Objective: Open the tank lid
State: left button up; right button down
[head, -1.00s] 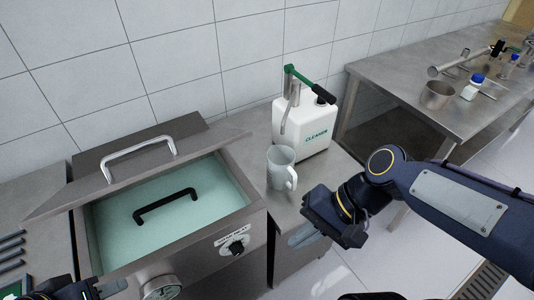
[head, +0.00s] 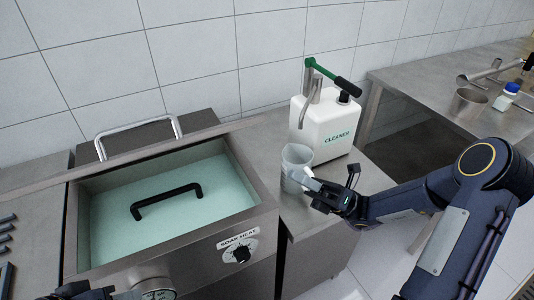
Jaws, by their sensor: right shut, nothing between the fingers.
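The tank (head: 255,219) is a steel basin at the left, with its top uncovered. Pale green liquid (head: 110,223) and a black handle (head: 166,202) show inside it. The metal lid (head: 130,157) stands at the tank's back edge, with a silver bar handle (head: 138,124) on it. The mug's handle is hidden, and I cannot tell whether the fingers touch the mug. My left gripper (head: 86,291) shows only partly at the bottom left; its fingers are unclear.
A white cleaner bottle (head: 325,128) with a green pump lever stands behind the mug. A dial (head: 241,253) labelled soak heat is on the tank front, with a gauge (head: 156,294) below left. A steel table (head: 420,85) at the right holds a metal cup (head: 467,103) and other items.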

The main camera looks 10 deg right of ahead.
jog(key=w+d+r+p+x, duration=0.1)
jog(key=p+x, duration=0.1)
jog(key=x, duration=1)
jog(key=shift+w+r+p, duration=0.35)
jog(key=shift+r, duration=0.3)
jog(key=shift+r, duration=0.1)
